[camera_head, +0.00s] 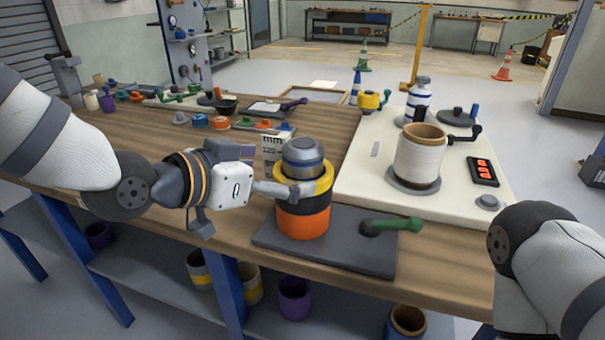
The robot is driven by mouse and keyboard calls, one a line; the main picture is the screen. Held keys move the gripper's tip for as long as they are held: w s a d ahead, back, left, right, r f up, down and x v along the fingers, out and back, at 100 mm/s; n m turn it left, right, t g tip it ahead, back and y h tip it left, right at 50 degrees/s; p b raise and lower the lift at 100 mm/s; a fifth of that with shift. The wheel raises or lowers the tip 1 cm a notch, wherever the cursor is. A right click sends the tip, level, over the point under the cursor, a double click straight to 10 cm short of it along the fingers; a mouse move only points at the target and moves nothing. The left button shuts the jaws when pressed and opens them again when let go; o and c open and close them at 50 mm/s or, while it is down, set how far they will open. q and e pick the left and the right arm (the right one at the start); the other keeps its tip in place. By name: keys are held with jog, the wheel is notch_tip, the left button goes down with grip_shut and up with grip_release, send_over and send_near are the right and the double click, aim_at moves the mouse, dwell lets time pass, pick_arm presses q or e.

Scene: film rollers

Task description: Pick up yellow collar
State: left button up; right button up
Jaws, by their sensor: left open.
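The yellow collar (318,189) sits at the top of a stack in the middle of the view, around a grey metal cylinder (303,157). Below it are a black band (308,209) and an orange base (303,225), which stand on a dark grey plate (345,255). My left gripper (284,189) comes in from the left at the height of the collar. It is open, and a grey finger overlaps the collar's left side. I cannot tell whether it touches. My right arm shows at the lower right, but its gripper is out of view.
A green-handled lever (392,226) is on the plate, right of the stack. A white box (275,148) stands just behind the stack. A cream machine panel (365,190) at the right carries a white roller (419,160). Small coloured parts lie at the back left.

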aim_at(289, 171)
pick_arm(q)
jog(key=x, duration=0.4)
jog(key=shift+w+d+f+b, duration=0.1)
jog(key=shift+d+f+b, duration=0.15)
jog(key=shift+d+b, duration=0.05)
jog(key=shift+w+d, duration=0.2)
jog(key=shift+w, duration=0.15)
jog(key=c, duration=1.2)
